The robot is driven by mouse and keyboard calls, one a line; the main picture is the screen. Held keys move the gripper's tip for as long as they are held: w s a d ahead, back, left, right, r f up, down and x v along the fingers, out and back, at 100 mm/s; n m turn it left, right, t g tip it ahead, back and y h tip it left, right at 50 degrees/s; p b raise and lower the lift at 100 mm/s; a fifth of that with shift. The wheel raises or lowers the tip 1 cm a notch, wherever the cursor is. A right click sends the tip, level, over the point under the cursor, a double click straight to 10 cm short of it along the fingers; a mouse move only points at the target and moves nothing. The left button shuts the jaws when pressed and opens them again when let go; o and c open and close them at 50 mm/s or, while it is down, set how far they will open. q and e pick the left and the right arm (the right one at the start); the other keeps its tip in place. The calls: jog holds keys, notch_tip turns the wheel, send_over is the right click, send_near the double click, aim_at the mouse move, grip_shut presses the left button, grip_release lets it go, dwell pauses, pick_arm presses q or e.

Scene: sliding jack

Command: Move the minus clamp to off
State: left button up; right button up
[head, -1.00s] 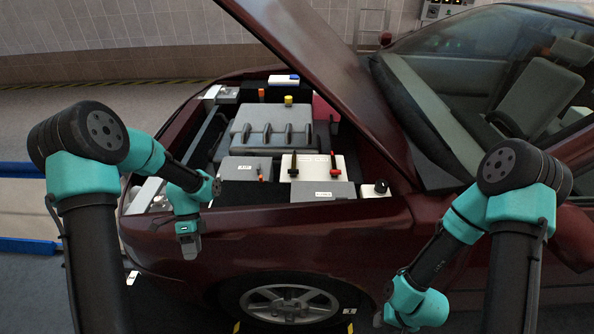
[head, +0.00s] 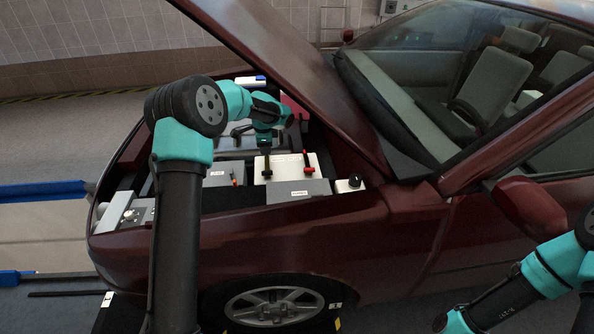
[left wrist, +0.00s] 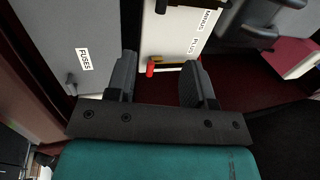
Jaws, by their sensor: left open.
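The battery, a white block (head: 283,160) labelled MINUS and PLUS in the left wrist view (left wrist: 170,35), sits in the car's engine bay. The minus clamp, with a black handle (head: 267,171), is at its left in the head view; a black part shows at the top edge of the left wrist view (left wrist: 161,5). The plus clamp has a red handle (head: 308,164), which also shows in the left wrist view (left wrist: 151,68). My left gripper (head: 265,152) is open and empty, just above the minus clamp. My right gripper (head: 439,322) is low at the bottom edge, its jaws unclear.
A grey fuse box (left wrist: 65,35) stands beside the battery. A grey labelled box (head: 298,190) and a black knob (head: 355,181) are in front. The raised hood (head: 270,65) slants over the bay at the right. The fender edge runs along the front.

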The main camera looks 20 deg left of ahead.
aim_at(268, 172)
pick_arm(q)
jog(key=shift+w, duration=0.1)
jog(key=shift+a, duration=0.1)
jog(key=x, duration=1.7)
jog(key=shift+f, duration=0.15)
jog(key=shift+c, duration=0.3)
grip_shut()
